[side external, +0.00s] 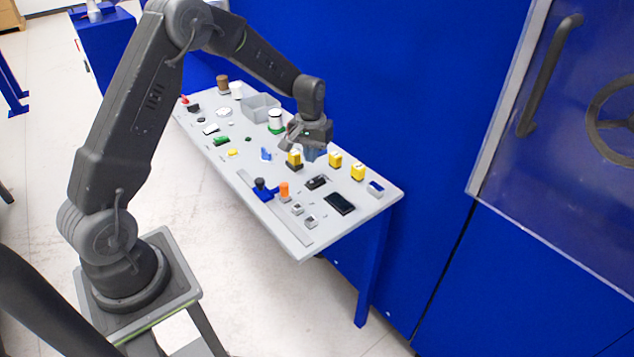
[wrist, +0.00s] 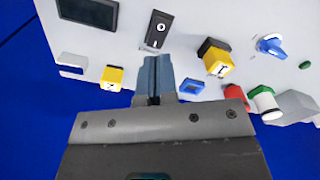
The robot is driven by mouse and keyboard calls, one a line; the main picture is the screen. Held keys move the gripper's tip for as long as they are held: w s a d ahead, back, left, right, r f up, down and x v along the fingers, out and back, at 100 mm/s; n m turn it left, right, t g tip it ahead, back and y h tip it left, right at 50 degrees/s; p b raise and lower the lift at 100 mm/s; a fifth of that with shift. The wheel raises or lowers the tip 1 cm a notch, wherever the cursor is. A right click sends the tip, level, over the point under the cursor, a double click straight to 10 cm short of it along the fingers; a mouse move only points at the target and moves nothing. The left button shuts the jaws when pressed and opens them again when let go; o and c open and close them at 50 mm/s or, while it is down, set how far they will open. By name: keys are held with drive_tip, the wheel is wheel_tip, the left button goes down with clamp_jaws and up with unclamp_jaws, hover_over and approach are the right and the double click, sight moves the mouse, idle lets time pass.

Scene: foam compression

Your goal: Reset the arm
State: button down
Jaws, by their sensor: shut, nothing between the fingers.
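My arm reaches from its base at the lower left over a light table (side external: 285,235). My gripper (side external: 314,153) hangs above the table's far edge, near a row of yellow blocks. In the wrist view my gripper's blue-grey fingers (wrist: 157,78) are together with nothing between them. They point towards the table top, between a yellow block (wrist: 112,76) on the left and a yellow and black block (wrist: 216,60) on the right. I cannot tell exactly how high the fingertips are above the table.
The table holds several small items: a dark flat panel (side external: 340,204), an orange cylinder (side external: 284,189), a white and green cylinder (side external: 275,120) and a grey bin (side external: 262,106). A blue wall (side external: 420,100) stands close behind the table. The floor (side external: 250,300) in front is clear.

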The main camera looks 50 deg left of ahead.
drive_tip(key=s+d+r+m+t, duration=0.1)
drive_tip(key=s+d+r, duration=0.35)
drive_tip(key=r, duration=0.35)
drive_tip(key=s+d+r+m+t, duration=0.2)
drive_tip(key=s+d+r, duration=0.25)
drive_tip(key=r, duration=0.45)
drive_tip(key=s+d+r+m+t, duration=0.1)
drive_tip(key=s+d+r, duration=0.1)
drive_tip(key=s, duration=0.7)
drive_tip(key=s+d+r+m+t, duration=0.1)
drive_tip(key=s+d+r+m, duration=0.1)
drive_tip(key=s, duration=0.6)
drive_tip(key=shift+s+d+t, duration=0.3)
drive_tip(key=shift+s+d, duration=0.05)
drive_tip(key=shift+d, duration=0.5)
drive_tip(key=shift+w, duration=0.1)
